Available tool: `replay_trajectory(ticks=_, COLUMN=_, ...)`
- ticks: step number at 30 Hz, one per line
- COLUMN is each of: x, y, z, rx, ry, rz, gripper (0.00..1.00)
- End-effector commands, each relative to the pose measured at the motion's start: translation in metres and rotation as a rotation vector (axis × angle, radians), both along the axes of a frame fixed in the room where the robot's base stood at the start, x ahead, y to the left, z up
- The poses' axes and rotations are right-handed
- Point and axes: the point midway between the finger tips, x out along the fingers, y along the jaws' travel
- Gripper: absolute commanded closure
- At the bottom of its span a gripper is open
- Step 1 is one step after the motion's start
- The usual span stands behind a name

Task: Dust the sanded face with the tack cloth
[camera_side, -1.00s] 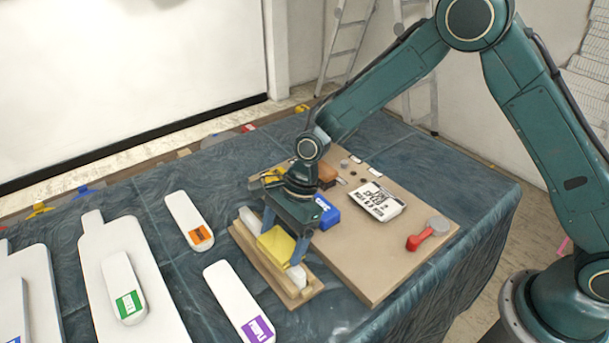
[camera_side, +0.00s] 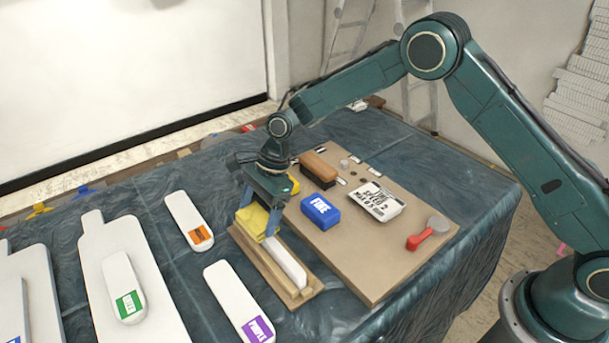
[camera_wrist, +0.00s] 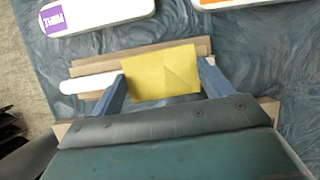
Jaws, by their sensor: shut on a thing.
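My gripper (camera_side: 257,213) is shut on a yellow tack cloth (camera_side: 251,221). The cloth also shows between the two fingers in the wrist view (camera_wrist: 163,74). The white piece (camera_side: 288,262) lies in a wooden holder (camera_side: 262,271) at the left edge of the tan board. The cloth is over the far end of the white piece and hides that end. It looks to be touching the top face, but I cannot tell for certain. The near part of the white piece is bare, and its end shows left of the cloth in the wrist view (camera_wrist: 90,84).
On the tan board (camera_side: 370,277) are a blue FINE block (camera_side: 320,211), a wooden-backed brush (camera_side: 319,168), a white labelled box (camera_side: 377,202) and a red-handled tool (camera_side: 421,239). White pieces with orange (camera_side: 188,220) and purple (camera_side: 238,300) labels lie left of the holder.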

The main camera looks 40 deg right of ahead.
Motion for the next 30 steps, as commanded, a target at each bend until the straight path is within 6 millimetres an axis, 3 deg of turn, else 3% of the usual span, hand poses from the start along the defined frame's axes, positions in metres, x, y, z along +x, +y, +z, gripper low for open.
replay_trajectory(ticks=19, x=0.058, y=-0.001, z=-0.001, rx=-0.001, ry=0.0, rz=-0.001, gripper=0.39)
replay_trajectory(ticks=30, x=0.058, y=0.0, z=0.04, rx=-0.001, ry=-0.001, rz=0.0, gripper=0.39)
